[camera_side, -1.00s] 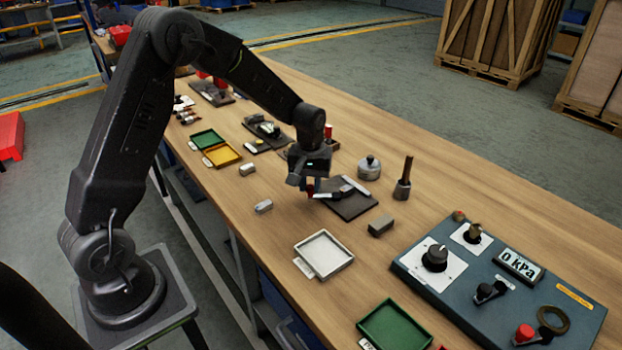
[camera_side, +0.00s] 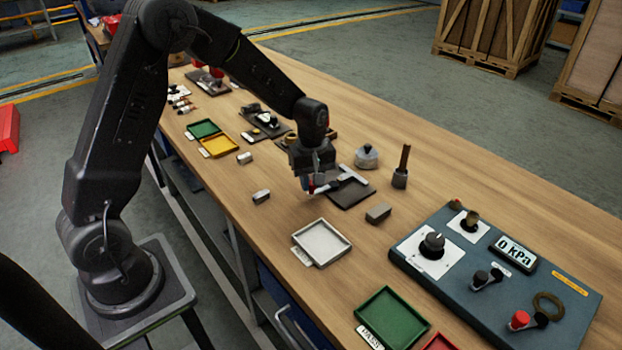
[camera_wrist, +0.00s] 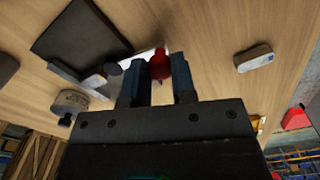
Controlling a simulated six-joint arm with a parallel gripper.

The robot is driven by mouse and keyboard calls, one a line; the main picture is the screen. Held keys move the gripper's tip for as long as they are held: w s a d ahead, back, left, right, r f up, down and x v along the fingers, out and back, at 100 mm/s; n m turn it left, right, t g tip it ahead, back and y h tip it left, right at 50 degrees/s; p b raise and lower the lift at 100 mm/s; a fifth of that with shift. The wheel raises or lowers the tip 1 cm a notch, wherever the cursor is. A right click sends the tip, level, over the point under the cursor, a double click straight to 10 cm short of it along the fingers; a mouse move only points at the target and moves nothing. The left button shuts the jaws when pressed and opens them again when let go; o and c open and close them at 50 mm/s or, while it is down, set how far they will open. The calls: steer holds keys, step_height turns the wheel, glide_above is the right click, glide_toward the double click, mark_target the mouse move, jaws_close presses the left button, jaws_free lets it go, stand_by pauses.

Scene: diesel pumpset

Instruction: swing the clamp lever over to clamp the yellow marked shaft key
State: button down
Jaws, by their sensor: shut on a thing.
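My gripper (camera_side: 310,186) points down at the near left edge of a dark clamp plate (camera_side: 354,194). Its fingers (camera_wrist: 156,80) are shut on the red knob (camera_wrist: 160,64) of the clamp lever, which shows between them in the wrist view. The lever's pale bar (camera_side: 328,186) reaches from the fingers toward the plate in the side view. A light metal piece (camera_side: 352,174) lies along the plate's far side. The dark plate (camera_wrist: 80,38) also shows in the wrist view. My gripper partly hides the lever, and I cannot make out a yellow mark on a key here.
Loose grey blocks lie nearby, one to the right (camera_side: 378,213) and one to the left (camera_side: 261,197). A white tray (camera_side: 297,247) stands in front. A round metal part (camera_side: 366,158) and an upright tool (camera_side: 401,170) stand behind. A control panel (camera_side: 420,268) is at right.

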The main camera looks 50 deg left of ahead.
steer(key=c, duration=0.9)
jaws_free()
steer(key=shift+c, duration=0.2)
steer(key=shift+r, duration=0.1)
step_height(320, 180, up, 14)
steer(key=s+d+r+m+t, duration=0.2)
steer(key=s+m, duration=0.2)
steer(key=s, duration=0.3)
steer(key=s+d+r+m+t, duration=0.1)
steer(key=s+d+m, duration=0.1)
steer(key=s+m, duration=0.3)
steer(key=s+d+r+m+t, duration=0.2)
steer(key=s+m, duration=0.3)
steer(key=s, duration=0.5)
steer(key=shift+s+d+r+t, duration=0.3)
steer(key=shift+s+r, duration=0.05)
steer(key=shift+s, duration=0.05)
